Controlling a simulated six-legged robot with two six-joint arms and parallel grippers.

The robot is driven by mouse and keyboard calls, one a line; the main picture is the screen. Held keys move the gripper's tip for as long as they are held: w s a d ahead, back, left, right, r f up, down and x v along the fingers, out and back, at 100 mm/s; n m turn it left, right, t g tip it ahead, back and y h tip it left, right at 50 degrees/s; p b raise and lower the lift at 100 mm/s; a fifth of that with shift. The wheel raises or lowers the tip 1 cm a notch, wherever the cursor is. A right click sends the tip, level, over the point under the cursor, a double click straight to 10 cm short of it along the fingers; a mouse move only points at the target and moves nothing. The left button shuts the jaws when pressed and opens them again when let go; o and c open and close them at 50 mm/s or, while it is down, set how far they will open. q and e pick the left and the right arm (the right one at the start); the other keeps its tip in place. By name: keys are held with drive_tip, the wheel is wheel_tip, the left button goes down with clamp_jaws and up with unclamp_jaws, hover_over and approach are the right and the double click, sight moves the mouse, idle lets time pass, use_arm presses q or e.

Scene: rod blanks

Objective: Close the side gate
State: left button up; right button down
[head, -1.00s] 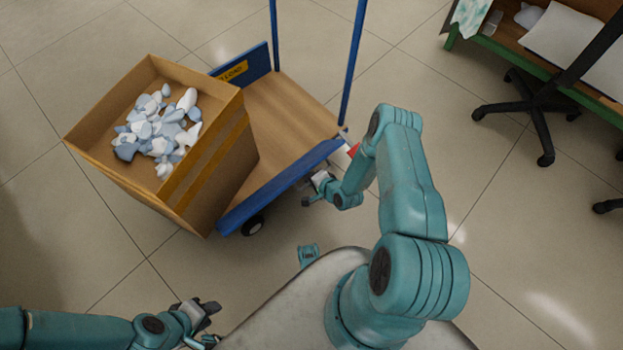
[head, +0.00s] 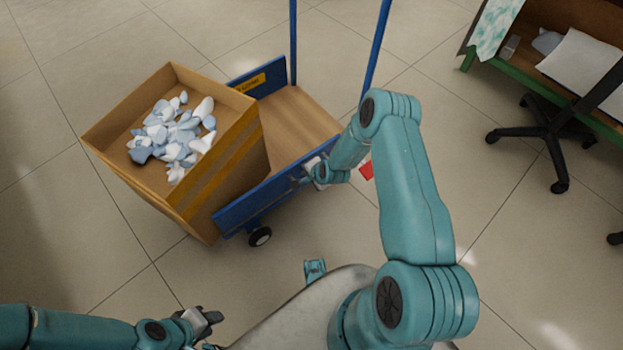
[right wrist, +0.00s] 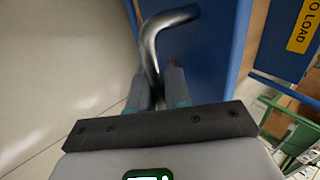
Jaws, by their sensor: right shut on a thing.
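The side gate (head: 262,195) is the blue panel along the near side of the cart. In the head view its outer face shows, upright or nearly so; its fastening is not visible. My right gripper (head: 308,174) is at the gate's outer face, towards its right end. In the right wrist view the gripper (right wrist: 157,92) is shut on a bent metal handle (right wrist: 152,45), beside the blue panel (right wrist: 207,45). My left gripper (head: 208,328) is at the lower left, apart from the cart, with its fingers apart and empty.
Blue posts (head: 376,50) rise behind. A wheeled chair base (head: 548,132) and a green-edged bench (head: 500,62) stand right. Floor at left is clear.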

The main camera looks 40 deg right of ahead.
drive_tip(key=shift+w, duration=0.1)
idle(0.4)
drive_tip(key=c, duration=1.2)
unclamp_jaws()
drive_tip(key=shift+o, duration=0.2)
drive_tip(key=shift+r, duration=0.15)
drive_tip(key=p+v, duration=0.5)
drive_tip(key=v, duration=1.1)
